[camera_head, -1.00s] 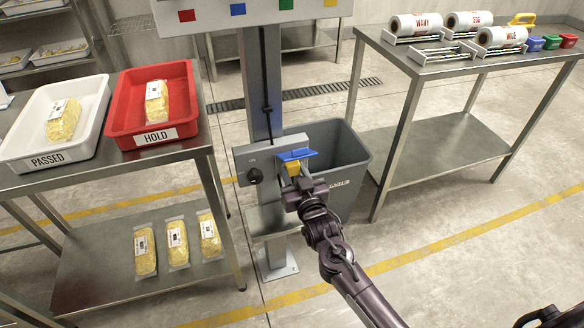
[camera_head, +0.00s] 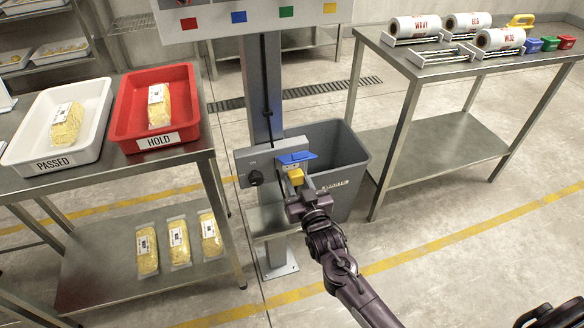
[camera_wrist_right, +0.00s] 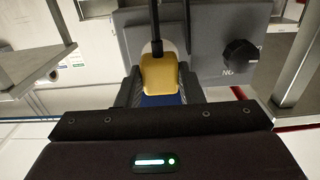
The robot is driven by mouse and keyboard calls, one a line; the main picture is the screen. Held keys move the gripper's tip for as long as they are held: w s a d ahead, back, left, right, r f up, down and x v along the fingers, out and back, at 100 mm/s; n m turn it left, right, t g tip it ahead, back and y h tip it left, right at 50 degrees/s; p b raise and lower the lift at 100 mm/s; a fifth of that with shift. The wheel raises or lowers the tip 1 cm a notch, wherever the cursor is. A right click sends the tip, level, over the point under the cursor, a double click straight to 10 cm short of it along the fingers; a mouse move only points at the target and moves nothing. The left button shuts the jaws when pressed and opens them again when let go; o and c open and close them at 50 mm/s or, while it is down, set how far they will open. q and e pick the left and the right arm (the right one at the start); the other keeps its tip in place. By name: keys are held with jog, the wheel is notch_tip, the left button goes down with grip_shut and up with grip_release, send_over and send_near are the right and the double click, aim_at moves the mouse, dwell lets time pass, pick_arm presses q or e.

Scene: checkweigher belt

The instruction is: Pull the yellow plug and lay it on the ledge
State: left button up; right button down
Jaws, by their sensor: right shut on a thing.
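The yellow plug (camera_head: 296,177) is between the fingers of my right gripper (camera_head: 298,187), which is shut on it. In the wrist view the plug (camera_wrist_right: 159,74) sits between the dark fingers, with a black cord (camera_wrist_right: 155,25) running from it. The plug is just in front of and below the raised blue flap (camera_head: 296,157) on the grey switch box (camera_head: 257,160). A pale socket face shows between flap and plug, and the plug looks apart from it. The steel ledge (camera_head: 262,222) is on the post below the box. My left gripper is not in view.
A grey waste bin (camera_head: 340,165) stands right behind the plug. A black knob (camera_head: 256,177) is on the box's left part. The left table holds a red HOLD tray (camera_head: 122,120) and a white PASSED tray (camera_head: 20,150). The ledge looks clear.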

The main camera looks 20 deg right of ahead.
aim_at(298, 182)
jog(key=shift+s+p, duration=0.95)
jog(key=shift+s, duration=0.6)
